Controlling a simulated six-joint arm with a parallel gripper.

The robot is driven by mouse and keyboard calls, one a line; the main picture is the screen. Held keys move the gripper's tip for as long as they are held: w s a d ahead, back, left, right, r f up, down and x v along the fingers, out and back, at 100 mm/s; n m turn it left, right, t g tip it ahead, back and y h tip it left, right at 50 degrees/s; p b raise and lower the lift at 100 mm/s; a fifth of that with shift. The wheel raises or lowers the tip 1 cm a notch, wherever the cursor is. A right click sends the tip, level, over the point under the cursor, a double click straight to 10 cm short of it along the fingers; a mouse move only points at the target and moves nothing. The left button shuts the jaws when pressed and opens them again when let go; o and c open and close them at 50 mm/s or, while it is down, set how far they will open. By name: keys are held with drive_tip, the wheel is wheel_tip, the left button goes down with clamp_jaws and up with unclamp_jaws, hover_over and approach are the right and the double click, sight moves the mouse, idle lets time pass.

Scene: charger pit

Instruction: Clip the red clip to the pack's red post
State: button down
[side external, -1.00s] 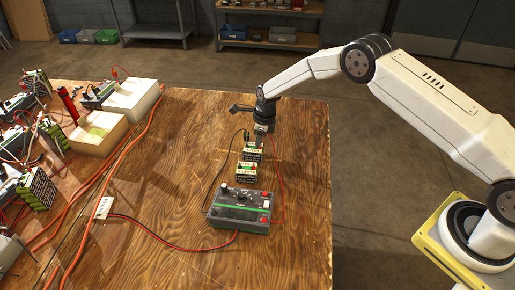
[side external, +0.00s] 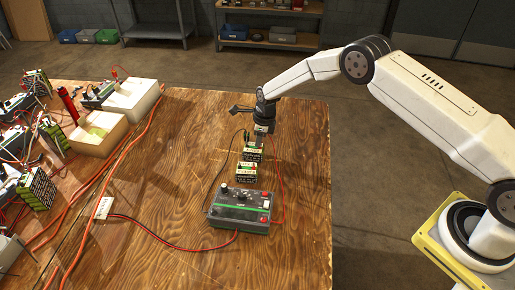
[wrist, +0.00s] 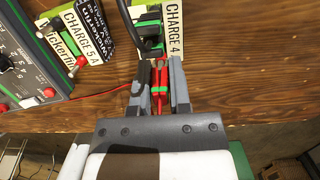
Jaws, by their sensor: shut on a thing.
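My gripper (wrist: 160,88) is shut on the red clip (wrist: 161,78), which lies between its two fingers in the wrist view. The clip's tip points at the near edge of the pack marked CHARGE 4 (wrist: 174,30). I cannot tell whether it touches. A black clip (wrist: 150,40) sits on this pack, left of the red clip. The red post is not clearly visible; the clip and fingers may hide it. In the side view my gripper (side external: 261,140) is low over the far pack (side external: 251,155); the red clip is too small to make out there.
A second pack (side external: 246,173) stands just in front of the far pack. The charger box (side external: 240,208) is nearer, with a red lead running up to the clip. Cluttered packs and orange cables fill the table's left. The wood between is mostly clear.

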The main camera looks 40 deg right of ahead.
idle(0.3)
drive_tip(key=shift+c, duration=2.4)
unclamp_jaws()
drive_tip(key=shift+o, duration=1)
drive_tip(key=shift+r, duration=0.2)
drive_tip(key=shift+r, duration=3.5)
